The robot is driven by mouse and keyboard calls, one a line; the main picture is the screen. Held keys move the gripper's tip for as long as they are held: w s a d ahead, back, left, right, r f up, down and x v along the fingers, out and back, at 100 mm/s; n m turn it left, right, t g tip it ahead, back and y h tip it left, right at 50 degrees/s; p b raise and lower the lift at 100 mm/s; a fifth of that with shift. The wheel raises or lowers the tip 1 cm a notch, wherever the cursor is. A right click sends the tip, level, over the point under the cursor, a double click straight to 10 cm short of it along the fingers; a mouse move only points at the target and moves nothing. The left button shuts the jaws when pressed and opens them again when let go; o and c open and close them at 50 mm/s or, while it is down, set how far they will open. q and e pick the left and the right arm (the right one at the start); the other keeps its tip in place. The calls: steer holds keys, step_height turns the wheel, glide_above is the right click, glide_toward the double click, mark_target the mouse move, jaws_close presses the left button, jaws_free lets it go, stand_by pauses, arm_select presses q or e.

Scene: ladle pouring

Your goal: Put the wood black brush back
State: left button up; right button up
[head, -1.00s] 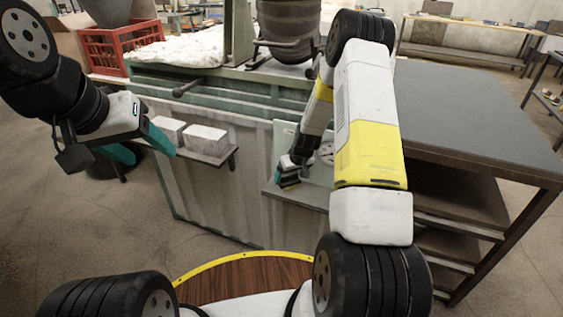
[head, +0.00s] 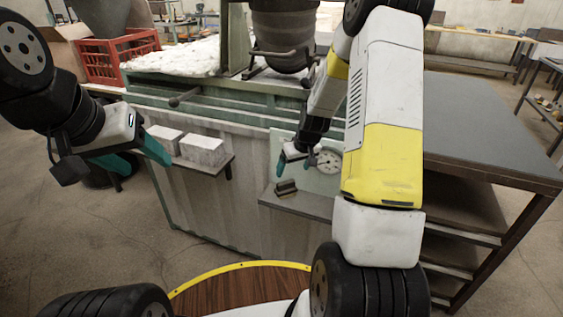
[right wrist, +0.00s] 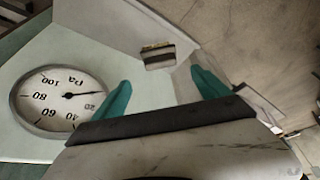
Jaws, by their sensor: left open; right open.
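The wood black brush (head: 286,188) rests on the small grey shelf (head: 312,205) on the front of the green-grey cabinet. In the right wrist view the brush (right wrist: 158,56) lies beyond the fingertips, clear of both. My right gripper (head: 296,168) is open and empty, above the brush and in front of the gauge panel. Its teal fingers (right wrist: 160,90) are spread apart in the right wrist view. My left gripper (head: 140,160) is open and empty near the left shelf.
Two white blocks (head: 203,150) sit on the left shelf (head: 219,168). A round gauge (head: 327,161) is mounted above the brush's shelf, beside my right gripper. A dark pot (head: 284,38) stands above the cabinet. A grey table (head: 490,125) is at the right.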

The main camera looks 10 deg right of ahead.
steer(key=s+a+r, duration=0.2)
steer(key=s+r, duration=0.3)
steer(key=r, duration=0.5)
steer(key=s+a+r, duration=0.2)
steer(key=s+r, duration=0.3)
steer(key=r, duration=0.4)
steer(key=s+a+r+m+t, duration=0.1)
steer(key=s+r, duration=0.3)
steer(key=s, duration=0.5)
steer(key=s+a+r+m, duration=0.1)
steer(key=s+r, duration=0.4)
steer(key=s, duration=0.4)
steer(key=shift+s+a+r+t+y, duration=0.2)
steer(key=shift+s+a+t+y, duration=0.1)
steer(key=shift+s+t+y, duration=0.1)
